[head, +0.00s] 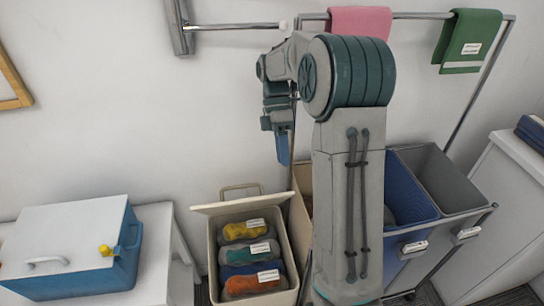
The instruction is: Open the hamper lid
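A beige bin (212,262), which looks like the hamper, stands on the floor against the wall. Its top is open, and several rolled, labelled cloth items (247,252) show inside. A pale flat piece (215,208), seemingly its lid seen nearly edge-on, stands up along the back rim, with a loop handle (240,187) behind it. My gripper (283,150) hangs in the air above and right of the bin, pointing down, apart from it. It is seen from the side with its fingers overlapping, so its opening is hidden. Nothing shows held in it.
A blue box (95,280) with a white lid and yellow latch sits on a white table (155,255) at left. A wheeled sorter with blue (408,190) and grey (437,178) bins stands right of my arm. A rail (415,16) holds pink and green cloths.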

